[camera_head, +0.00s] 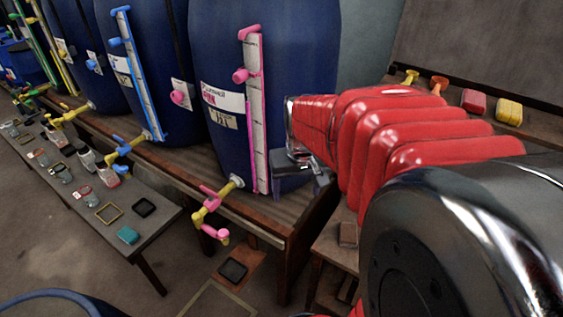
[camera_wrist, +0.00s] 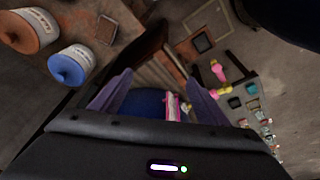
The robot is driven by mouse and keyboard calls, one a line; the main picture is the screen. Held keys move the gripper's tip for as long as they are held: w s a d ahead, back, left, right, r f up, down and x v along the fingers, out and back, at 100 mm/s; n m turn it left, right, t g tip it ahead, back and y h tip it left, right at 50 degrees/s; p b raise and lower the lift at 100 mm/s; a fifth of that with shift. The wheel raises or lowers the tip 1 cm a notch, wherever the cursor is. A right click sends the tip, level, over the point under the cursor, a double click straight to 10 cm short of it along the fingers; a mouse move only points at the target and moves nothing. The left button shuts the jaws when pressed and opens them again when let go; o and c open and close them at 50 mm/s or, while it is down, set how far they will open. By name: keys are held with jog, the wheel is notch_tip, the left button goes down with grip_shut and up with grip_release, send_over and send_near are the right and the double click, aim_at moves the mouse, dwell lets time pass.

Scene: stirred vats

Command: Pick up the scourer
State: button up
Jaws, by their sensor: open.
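A small teal block (camera_head: 128,235), which looks like the scourer, lies on the near end of the low bench at the left. It also shows small at the right of the wrist view (camera_wrist: 252,88). My gripper (camera_head: 300,186) is open and empty, in front of the nearest blue vat at its lower right. It is well to the right of the teal block and apart from it. In the wrist view the two fingers (camera_wrist: 160,78) stand apart with the blue vat and its pink-marked label beyond them.
Near the teal block are a black pad (camera_head: 144,206) and a yellow frame (camera_head: 108,213). A pink tap (camera_head: 214,233) juts from the near vat (camera_head: 222,150) between gripper and bench. A brown block (camera_head: 348,234) sits on a right-hand surface.

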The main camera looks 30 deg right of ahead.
jog(key=d+f+m+g, duration=0.2)
jog(key=d+f, duration=0.4)
jog(key=d, duration=0.4)
jog(key=m+y, duration=0.1)
jog(key=m, duration=0.1)
send_over(349, 232)
notch_tip(349, 232, down, 8)
jog(key=shift+s+a+g, duration=0.1)
jog(key=shift+s+g, duration=0.05)
jog(key=shift+g, duration=0.15)
notch_tip(349, 232, down, 8)
jog(key=shift+f, duration=0.35)
jog(key=shift+f, duration=2.6)
